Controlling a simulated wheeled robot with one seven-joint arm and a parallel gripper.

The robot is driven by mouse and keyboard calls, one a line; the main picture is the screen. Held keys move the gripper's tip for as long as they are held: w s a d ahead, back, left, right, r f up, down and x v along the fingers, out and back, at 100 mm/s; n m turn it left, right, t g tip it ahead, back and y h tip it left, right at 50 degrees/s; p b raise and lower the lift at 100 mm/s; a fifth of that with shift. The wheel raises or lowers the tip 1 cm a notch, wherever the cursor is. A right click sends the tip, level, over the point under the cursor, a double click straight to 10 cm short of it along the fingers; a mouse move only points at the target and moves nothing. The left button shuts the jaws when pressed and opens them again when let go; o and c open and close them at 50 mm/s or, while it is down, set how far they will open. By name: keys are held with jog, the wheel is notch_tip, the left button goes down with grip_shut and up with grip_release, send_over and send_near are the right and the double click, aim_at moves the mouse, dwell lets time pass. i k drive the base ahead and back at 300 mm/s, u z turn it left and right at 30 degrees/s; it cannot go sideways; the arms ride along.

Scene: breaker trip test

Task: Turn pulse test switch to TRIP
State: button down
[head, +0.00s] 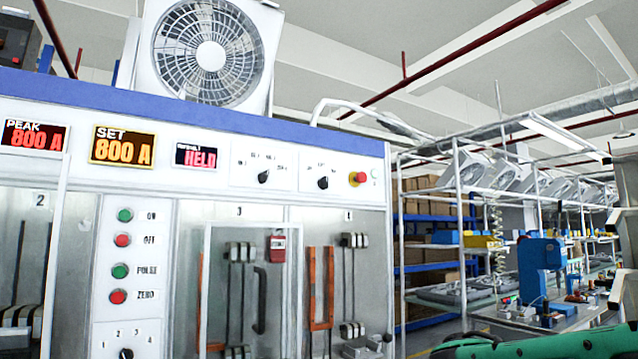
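A grey test cabinet with a blue top band (200,115) fills the left and middle of the head view. Its upper right panel carries two black rotary knobs, a left knob (263,176) and a right knob (323,182). Small labels stand above each, too small to read, so I cannot tell which one is the pulse test switch or which position is TRIP. The display (196,156) beside them reads HELD. Another knob (126,353), with numbers above it, is cut by the bottom edge. I cannot make out my gripper in this view.
A red push button (359,178) sits close right of the right knob. Displays read PEAK 800 A (33,136) and SET 800 A (121,147). Green and red buttons (121,240) line the lower left. Shelving (433,255) stands at right.

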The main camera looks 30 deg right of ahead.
aim_at(323, 182)
jog(key=k, duration=1.3)
jog(key=u, duration=0.15)
jog(key=i, duration=0.9)
jog(key=z, duration=0.65)
jog(key=i, duration=1.1)
jog(key=z, duration=0.7)
